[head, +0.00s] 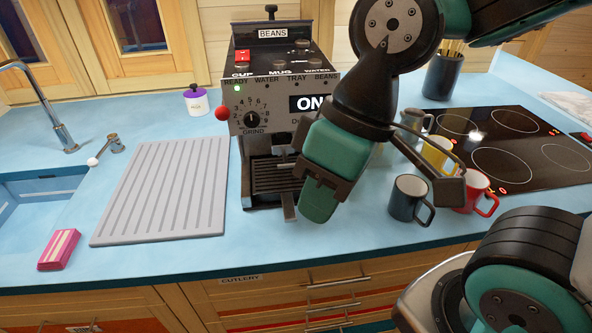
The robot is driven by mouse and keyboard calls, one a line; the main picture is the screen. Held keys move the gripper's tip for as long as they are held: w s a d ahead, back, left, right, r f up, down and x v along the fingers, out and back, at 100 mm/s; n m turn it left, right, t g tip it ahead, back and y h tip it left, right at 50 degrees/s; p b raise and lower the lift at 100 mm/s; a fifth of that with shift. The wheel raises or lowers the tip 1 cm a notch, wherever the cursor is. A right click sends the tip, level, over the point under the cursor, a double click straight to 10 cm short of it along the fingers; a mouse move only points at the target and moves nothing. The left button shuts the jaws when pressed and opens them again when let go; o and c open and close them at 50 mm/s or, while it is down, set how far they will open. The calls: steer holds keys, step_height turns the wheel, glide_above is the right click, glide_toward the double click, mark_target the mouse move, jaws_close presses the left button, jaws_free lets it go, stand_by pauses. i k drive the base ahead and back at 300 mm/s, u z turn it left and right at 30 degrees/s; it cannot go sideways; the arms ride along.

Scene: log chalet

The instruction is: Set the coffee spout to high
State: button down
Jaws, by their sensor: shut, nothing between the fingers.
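The drip tray (268,182) shows below the spout area. My gripper (319,190) is in front of the machine's lower right side, close to the spout area. It is shut and holds nothing. I cannot tell whether it touches the machine.
A dark mug (405,200), a red mug (471,188) and a yellow mug (436,153) stand close to the right of my gripper. A black hob (520,150) lies beyond them. A grey ribbed drainer (165,195) lies left of the machine.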

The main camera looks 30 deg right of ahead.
mark_target(280, 142)
steer(key=z, duration=0.2)
steer(key=i, duration=0.3)
steer(key=z, duration=1.1)
steer(key=k, duration=1.2)
steer(key=u, duration=1.2)
steer(key=i, duration=0.35)
steer(key=u, duration=0.05)
